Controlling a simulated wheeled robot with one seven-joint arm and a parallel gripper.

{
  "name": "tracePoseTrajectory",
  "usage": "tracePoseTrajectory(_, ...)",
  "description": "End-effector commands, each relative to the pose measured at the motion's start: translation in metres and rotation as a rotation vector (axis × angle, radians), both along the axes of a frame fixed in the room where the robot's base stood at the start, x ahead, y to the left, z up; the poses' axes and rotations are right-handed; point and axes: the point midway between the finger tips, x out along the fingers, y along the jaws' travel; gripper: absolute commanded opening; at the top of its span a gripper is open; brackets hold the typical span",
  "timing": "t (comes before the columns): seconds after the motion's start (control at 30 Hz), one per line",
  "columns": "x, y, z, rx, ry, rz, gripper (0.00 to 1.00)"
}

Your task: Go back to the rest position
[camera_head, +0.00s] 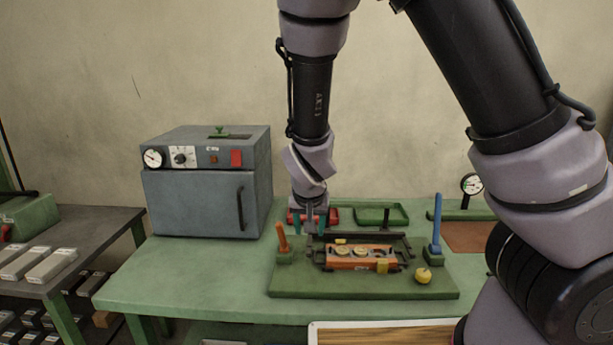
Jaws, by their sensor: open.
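My gripper (310,220) points down over the back left part of a green board (365,287) on the green workbench. Its fingers look apart, with nothing seen between them. An orange fixture (361,260) with round metallic parts and yellow pieces lies on the board, a little right of and in front of my gripper. My arm comes in from the upper right, bends above the picture and hangs down to the gripper. The fingertips are small in this view, and whether they touch anything below cannot be told.
A grey oven-like box (206,204) stands left on the workbench (167,276). An orange peg (283,238), a blue post (437,222) and a yellow knob (423,275) surround the fixture. Red (331,215) and green (381,214) trays lie behind. A dial gauge (472,184) stands right. A side table (95,232) holds grey bars.

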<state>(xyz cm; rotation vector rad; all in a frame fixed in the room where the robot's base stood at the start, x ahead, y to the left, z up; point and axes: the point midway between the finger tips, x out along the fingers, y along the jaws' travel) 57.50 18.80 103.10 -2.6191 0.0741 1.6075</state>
Motion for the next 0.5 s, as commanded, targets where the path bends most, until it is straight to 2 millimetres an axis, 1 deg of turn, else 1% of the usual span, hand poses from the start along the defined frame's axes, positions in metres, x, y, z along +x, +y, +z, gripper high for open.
tracePoseTrajectory(0.03, 0.003, -0.011, 0.009, 0.046, 0.048, -0.034, 0.55)
tracePoseTrajectory(0.17, 0.003, -0.033, 0.036, 0.149, 0.147, -0.080, 0.55)
tracePoseTrajectory(0.27, 0.004, -0.052, 0.064, 0.229, 0.193, -0.101, 0.55)
tracePoseTrajectory(0.37, 0.003, -0.073, 0.096, 0.304, 0.214, -0.113, 0.55)
tracePoseTrajectory(0.5, -0.001, -0.107, 0.145, 0.392, 0.202, -0.120, 0.55)
